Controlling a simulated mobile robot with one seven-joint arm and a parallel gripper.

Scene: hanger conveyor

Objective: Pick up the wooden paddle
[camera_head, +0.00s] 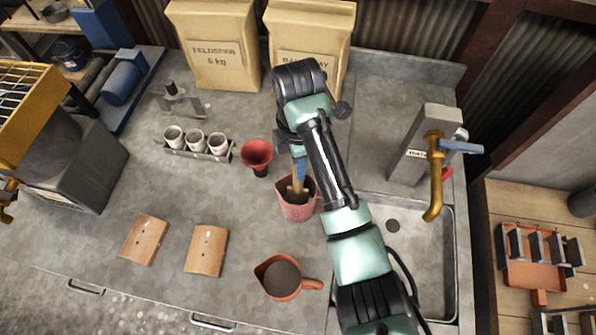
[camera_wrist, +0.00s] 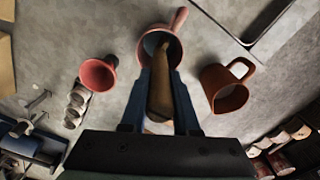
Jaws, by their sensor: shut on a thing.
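The wooden paddle (camera_head: 297,190) stands with its lower end inside a pink jug (camera_head: 298,212) on the grey counter. In the wrist view the paddle (camera_wrist: 161,92) runs between my two blue fingers, its far end reaching into the pink jug (camera_wrist: 179,22). My gripper (camera_head: 300,170) is shut on the paddle just above the jug; the fingers also show in the wrist view (camera_wrist: 160,85). My arm hides part of the counter to the right of the jug.
A red funnel (camera_head: 257,152) stands close left of the jug, beside a rack of white cups (camera_head: 196,143). A terracotta jug (camera_head: 280,278) sits in front. Two brown tiles lie front left. A sink (camera_head: 410,245) with a brass tap (camera_head: 435,180) is right. Paper sacks (camera_head: 217,50) stand behind.

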